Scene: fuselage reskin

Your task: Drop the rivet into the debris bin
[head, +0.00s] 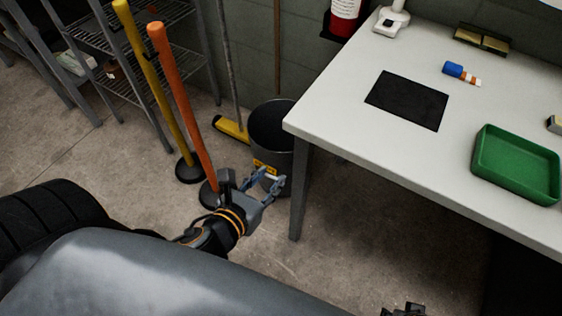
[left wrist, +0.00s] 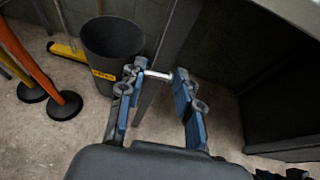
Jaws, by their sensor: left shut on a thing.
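The rivet (left wrist: 159,75) is a small silver pin held crosswise between my left fingertips in the left wrist view. My left gripper (head: 273,179) is shut on it, low in front of the bin in the head view. The rivet is too small to make out clearly there. The debris bin (head: 283,122) is a dark grey open bucket with a yellow label, standing on the floor by the table's left corner. It also shows in the left wrist view (left wrist: 115,42), beyond and left of the fingertips. A dark part of my right gripper (head: 404,311) shows at the bottom edge.
The white table (head: 340,110) with its grey leg (head: 302,190) stands right of the bin, holding a black mat (head: 407,100) and a green tray (head: 515,163). An orange post (head: 180,95), a yellow post (head: 150,80) and a yellow broom (head: 231,129) stand left of the bin.

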